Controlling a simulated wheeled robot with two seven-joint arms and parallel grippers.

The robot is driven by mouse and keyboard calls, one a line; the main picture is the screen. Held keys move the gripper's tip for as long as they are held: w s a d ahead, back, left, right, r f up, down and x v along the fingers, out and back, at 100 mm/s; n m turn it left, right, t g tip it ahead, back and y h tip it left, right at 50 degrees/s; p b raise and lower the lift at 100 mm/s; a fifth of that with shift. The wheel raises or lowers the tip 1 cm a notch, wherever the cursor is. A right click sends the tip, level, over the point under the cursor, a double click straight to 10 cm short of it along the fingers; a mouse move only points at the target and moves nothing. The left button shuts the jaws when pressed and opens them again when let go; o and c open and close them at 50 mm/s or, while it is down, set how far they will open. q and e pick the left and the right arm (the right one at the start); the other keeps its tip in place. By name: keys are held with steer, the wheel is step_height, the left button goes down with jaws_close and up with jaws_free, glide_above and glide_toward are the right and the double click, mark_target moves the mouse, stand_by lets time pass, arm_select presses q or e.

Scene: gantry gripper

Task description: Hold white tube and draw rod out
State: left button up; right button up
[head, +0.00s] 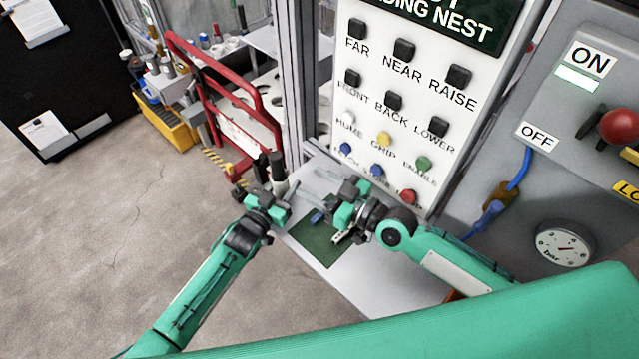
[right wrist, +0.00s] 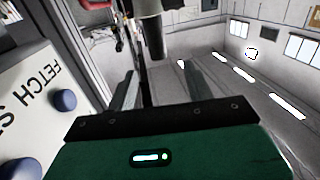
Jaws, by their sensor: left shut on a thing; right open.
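My left gripper (head: 270,190) is shut on the white tube (head: 280,187), which stands about upright near the table's far left corner. Most of the tube is hidden by the gripper. A dark rod (head: 277,165) sticks up from the tube's top. My right gripper (head: 325,202) is open, to the right of the tube and apart from it. In the right wrist view the dark rod (right wrist: 155,38) shows beyond and between the two open fingers (right wrist: 162,88), with a pale part of the tube (right wrist: 147,5) at the top edge. Nothing is between the right fingertips.
A green mat (head: 318,247) lies on the pale table (head: 375,283) below my grippers. A panel of buttons (head: 400,100) stands close behind the right gripper. A red frame (head: 225,75) stands behind the left gripper. A gauge (head: 563,245) is at the right.

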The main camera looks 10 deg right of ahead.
mark_target(276, 155)
steer(key=x, duration=1.1)
steer(key=shift+w, duration=0.45)
jaws_close()
arm_select(q)
steer(key=shift+f, duration=0.1)
arm_select(e)
steer(key=shift+r, duration=1.75)
steer(key=shift+r, duration=1.55)
